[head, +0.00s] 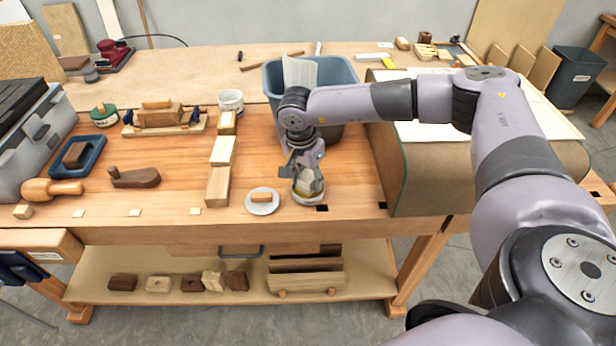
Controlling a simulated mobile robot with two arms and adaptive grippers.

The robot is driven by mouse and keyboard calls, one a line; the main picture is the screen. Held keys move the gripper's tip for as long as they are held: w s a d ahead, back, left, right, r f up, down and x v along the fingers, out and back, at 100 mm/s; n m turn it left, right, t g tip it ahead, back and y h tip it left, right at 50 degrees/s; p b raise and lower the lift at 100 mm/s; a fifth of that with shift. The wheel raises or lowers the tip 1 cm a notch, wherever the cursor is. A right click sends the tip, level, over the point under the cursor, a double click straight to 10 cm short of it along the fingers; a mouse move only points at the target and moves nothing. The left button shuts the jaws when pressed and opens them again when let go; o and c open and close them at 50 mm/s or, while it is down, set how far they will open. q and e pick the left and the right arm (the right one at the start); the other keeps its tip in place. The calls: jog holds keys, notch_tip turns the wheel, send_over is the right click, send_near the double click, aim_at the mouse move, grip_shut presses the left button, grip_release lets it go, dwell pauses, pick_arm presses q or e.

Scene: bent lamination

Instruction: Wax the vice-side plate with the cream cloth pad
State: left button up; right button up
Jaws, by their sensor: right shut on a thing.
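My right gripper (304,168) points down near the front of the wooden bench and is shut on the cream cloth pad (312,188). The pad is partly hidden by the fingers. It is in or just above a small round dish (308,201); I cannot tell whether it touches the inside. A small white plate (254,208) with a wood-coloured block on it lies just left of the dish. A row of pale wooden pieces (218,186) lies further left. I cannot tell which thing is the vice-side plate. My left gripper is not in view.
A grey-blue bin (350,75) stands close behind the gripper. A clamped wooden form (160,117), a white pot (231,101), a wooden plane (134,178) and a mallet (52,190) are on the left. A draped sheet (430,180) covers the right side. Bench room is clear around the plane.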

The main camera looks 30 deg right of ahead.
aim_at(308, 176)
jog(key=shift+r+p, duration=0.65)
jog(key=shift+r, duration=0.2)
jog(key=shift+r+p, duration=1.6)
jog(key=shift+r, duration=1)
